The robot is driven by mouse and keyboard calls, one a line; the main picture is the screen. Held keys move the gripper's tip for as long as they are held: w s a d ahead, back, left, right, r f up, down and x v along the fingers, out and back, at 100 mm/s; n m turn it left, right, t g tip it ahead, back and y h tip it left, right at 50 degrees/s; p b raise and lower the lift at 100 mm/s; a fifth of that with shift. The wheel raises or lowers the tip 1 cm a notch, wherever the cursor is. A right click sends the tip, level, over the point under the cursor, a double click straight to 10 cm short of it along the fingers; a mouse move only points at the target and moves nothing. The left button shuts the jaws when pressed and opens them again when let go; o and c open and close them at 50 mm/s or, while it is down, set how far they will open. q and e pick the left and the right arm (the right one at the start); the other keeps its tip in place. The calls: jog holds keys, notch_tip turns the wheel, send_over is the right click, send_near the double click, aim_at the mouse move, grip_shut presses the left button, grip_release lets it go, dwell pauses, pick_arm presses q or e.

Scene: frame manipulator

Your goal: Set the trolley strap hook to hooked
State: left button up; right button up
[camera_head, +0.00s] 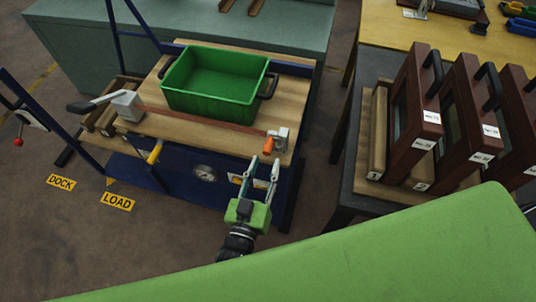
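The trolley (222,140) has a wooden deck and dark blue sides. A brown strap (200,123) runs across the deck in front of a green bin (190,107). Its left end meets a grey block with a lever (125,105). Its right end reaches an orange piece (268,146), which looks like the hook, beside a grey metal bracket (281,138). I cannot tell whether the two are engaged. My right gripper is not in view.
At right, a dark-framed table (345,205) holds several brown frames with black handles (411,115). A grey-green cabinet (75,55) stands behind the trolley. Floor labels read DOCK (61,182) and LOAD (117,201). A large green surface, seemingly mine, covers the lower right.

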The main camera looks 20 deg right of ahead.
pick_arm(q)
jog(key=v, duration=0.7)
jog(key=shift+s, duration=0.2)
jog(key=s+a+f+g+y, duration=0.2)
jog(key=s+a+f, duration=0.15)
jog(key=f, duration=0.65)
jog(key=s+a+f+g+y, duration=0.1)
jog(key=s+a+f+g, duration=0.3)
jog(key=f, duration=0.6)
jog(key=s+a+f+g+y, duration=0.1)
jog(key=a+f+y, duration=0.1)
jog(key=a+f, duration=0.65)
jog(key=s+a+f+g+y, duration=0.2)
jog(key=s+a+f+g, duration=0.1)
jog(key=s+a+f, duration=0.3)
jog(key=s+a+f+n+g+y, duration=0.1)
jog(key=s+a+f+g+y, duration=0.1)
jog(key=s+a+f+g, duration=0.2)
jog(key=s+a+f, duration=0.1)
jog(key=s+f, duration=0.2)
jog(key=s, duration=0.2)
jog(key=s+a+f, duration=0.2)
jog(key=s+f, duration=0.1)
jog(key=s, duration=0.2)
jog(key=shift+s+a+f+g, duration=0.3)
jog(key=shift+s, duration=0.1)
